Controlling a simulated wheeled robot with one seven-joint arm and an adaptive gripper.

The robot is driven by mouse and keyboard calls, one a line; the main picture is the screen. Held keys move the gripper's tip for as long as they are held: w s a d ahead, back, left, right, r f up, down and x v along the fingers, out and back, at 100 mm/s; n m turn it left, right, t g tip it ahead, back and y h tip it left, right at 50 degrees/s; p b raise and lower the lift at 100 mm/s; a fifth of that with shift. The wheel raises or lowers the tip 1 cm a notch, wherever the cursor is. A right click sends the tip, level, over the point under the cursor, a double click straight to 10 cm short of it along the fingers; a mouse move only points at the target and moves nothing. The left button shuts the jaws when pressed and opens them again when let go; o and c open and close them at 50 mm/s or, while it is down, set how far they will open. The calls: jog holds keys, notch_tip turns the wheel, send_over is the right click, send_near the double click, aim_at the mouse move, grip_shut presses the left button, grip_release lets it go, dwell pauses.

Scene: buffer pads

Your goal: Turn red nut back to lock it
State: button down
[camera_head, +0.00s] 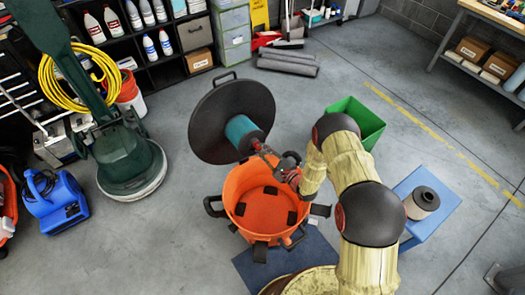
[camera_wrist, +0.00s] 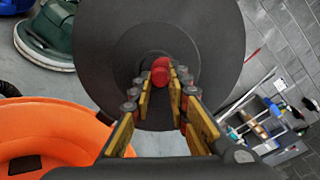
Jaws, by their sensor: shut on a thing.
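The red nut (camera_wrist: 161,68) shows in the wrist view at the centre of a round dark filter end, in front of the large dark lid (camera_wrist: 208,30). My gripper (camera_wrist: 163,82) is shut on the nut, with a yellow-padded finger on each side of it. In the head view the lid (camera_head: 212,112) stands tilted behind the orange drum, with a teal filter (camera_head: 243,130) sticking out from it. My gripper (camera_head: 260,150) reaches the filter's near end from the right. The nut is mostly hidden there by my fingers. I cannot tell how tight the nut is.
The open orange drum (camera_head: 242,212) stands just below my gripper. A green bin (camera_head: 362,122) is behind my arm, and a blue stand (camera_head: 440,203) with a spare filter (camera_head: 423,203) is at the right. A green floor machine (camera_head: 125,160) and a blue blower (camera_head: 55,197) stand at the left.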

jog(key=shift+f, duration=0.1)
jog(key=c, duration=1.7)
grip_release()
jog(key=shift+d, duration=0.1)
jog(key=v, duration=1.2)
